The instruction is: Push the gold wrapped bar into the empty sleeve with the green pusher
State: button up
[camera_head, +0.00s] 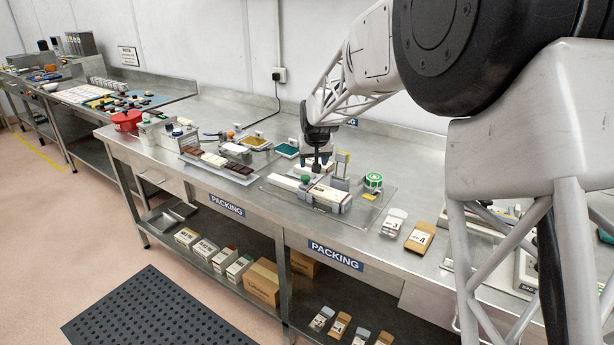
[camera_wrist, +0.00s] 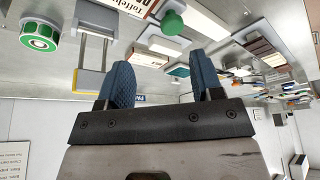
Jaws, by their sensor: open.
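My gripper (camera_head: 318,168) hangs over the packing jig at the middle of the bench. Its two blue fingers are apart with nothing held between them in the wrist view (camera_wrist: 163,62). The green pusher knob (camera_head: 305,180) sits on the jig just below and beside my gripper. It also shows in the wrist view (camera_wrist: 172,22), beyond the fingertips and apart from them. A white printed sleeve (camera_head: 331,196) lies on the jig right of the knob. A pale strip (camera_head: 284,182) lies left of the knob. I cannot make out the gold wrapped bar or see inside the sleeve.
A grey upright frame (camera_wrist: 92,50) and a green tape roll (camera_head: 373,180) stand right of the knob. A tray of dark and white bars (camera_head: 215,160) lies left. Bare steel (camera_head: 275,222) fronts the jig.

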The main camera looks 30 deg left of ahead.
aim_at(305, 177)
jog(key=shift+s+a+f, duration=0.1)
jog(key=shift+a+f, duration=0.1)
jog(key=shift+a, duration=0.3)
jog(key=shift+a+f, duration=0.2)
jog(key=shift+a, duration=0.3)
jog(key=shift+f, duration=0.1)
jog(key=shift+x, duration=3.8)
jog(key=shift+a, duration=0.1)
grip_shut()
